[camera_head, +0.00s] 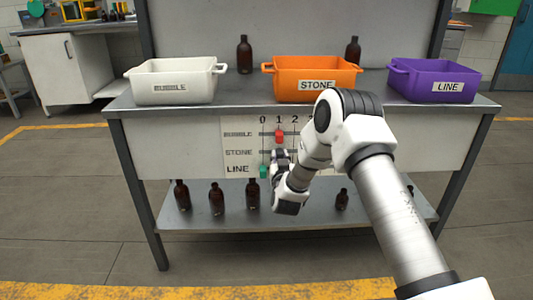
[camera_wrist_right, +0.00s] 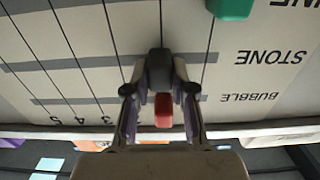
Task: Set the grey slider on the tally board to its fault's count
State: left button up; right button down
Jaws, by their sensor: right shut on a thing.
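The tally board (camera_head: 238,160) is on the table's front, with rows BUBBLE, STONE and LINE. My right gripper (camera_head: 280,160) is at the STONE row; the wrist view shows its fingers (camera_wrist_right: 160,88) shut on the grey slider (camera_wrist_right: 159,66). The grey slider sits around the 1 line, in line with the red slider (camera_wrist_right: 163,110) of the BUBBLE row. The red slider also shows in the head view (camera_head: 279,136). The green slider (camera_head: 263,171) is at 0 in the LINE row, and at the top of the wrist view (camera_wrist_right: 230,8). My left gripper is out of view.
A white BUBBLE crate (camera_head: 172,96), an orange STONE crate (camera_head: 345,92) and a purple LINE crate (camera_head: 432,91) stand on the table. Amber bottles (camera_head: 244,54) (camera_head: 353,52) stand behind them. Several more bottles (camera_head: 216,200) stand on the lower shelf (camera_head: 300,224). My arm hides the board's right part.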

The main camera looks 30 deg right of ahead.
jog(key=s+d+p, duration=0.4)
jog(key=s+d, duration=0.1)
jog(key=d, duration=0.3)
jog(key=shift+d, duration=0.15)
jog(key=c, duration=1)
grip_release()
jog(key=shift+o, duration=0.2)
jog(key=v, duration=1.2)
